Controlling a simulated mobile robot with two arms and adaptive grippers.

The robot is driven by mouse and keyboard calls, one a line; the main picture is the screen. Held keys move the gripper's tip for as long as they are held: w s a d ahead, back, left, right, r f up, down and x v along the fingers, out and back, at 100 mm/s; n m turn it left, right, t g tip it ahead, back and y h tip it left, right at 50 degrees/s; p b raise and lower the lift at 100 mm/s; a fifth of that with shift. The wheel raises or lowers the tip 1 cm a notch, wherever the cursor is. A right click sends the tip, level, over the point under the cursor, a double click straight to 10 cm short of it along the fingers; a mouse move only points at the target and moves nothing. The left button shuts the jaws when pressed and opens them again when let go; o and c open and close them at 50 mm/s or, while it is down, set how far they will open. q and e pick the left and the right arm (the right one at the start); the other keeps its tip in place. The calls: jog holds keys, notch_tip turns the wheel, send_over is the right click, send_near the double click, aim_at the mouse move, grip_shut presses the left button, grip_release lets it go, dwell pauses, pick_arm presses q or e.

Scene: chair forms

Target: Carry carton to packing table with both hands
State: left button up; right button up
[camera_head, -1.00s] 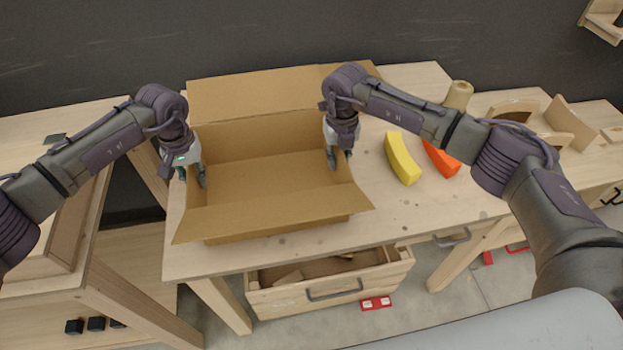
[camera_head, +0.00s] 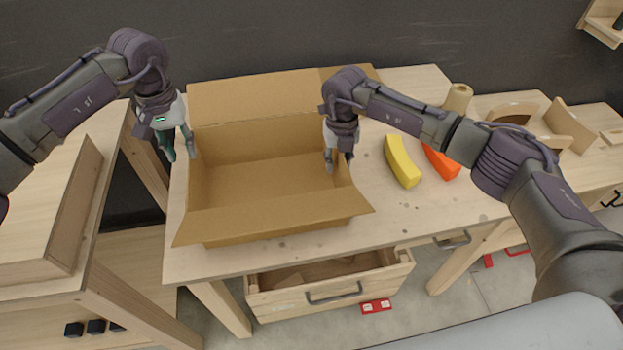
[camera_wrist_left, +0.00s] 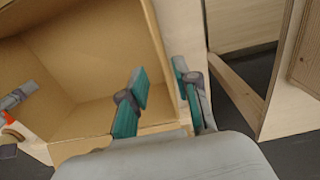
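An open cardboard carton (camera_head: 265,185) stands on the wooden table (camera_head: 400,215), its flaps spread. My left gripper (camera_head: 180,152) is at the carton's left wall, fingers apart. In the left wrist view, one finger of the left gripper (camera_wrist_left: 160,95) is over the carton's inside and the other is beyond the wall (camera_wrist_left: 168,45). My right gripper (camera_head: 338,162) is at the right wall, one finger inside and one outside, seemingly apart. The carton's inside looks empty.
A yellow curved block (camera_head: 402,160) and an orange one (camera_head: 440,160) lie right of the carton. A cardboard-coloured roll (camera_head: 458,97) and curved wooden parts (camera_head: 540,118) stand behind them. An open drawer (camera_head: 330,285) juts out below. Another wooden table (camera_head: 50,190) stands left.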

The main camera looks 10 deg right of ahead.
notch_tip(320, 180, up, 12)
dwell(0.6)
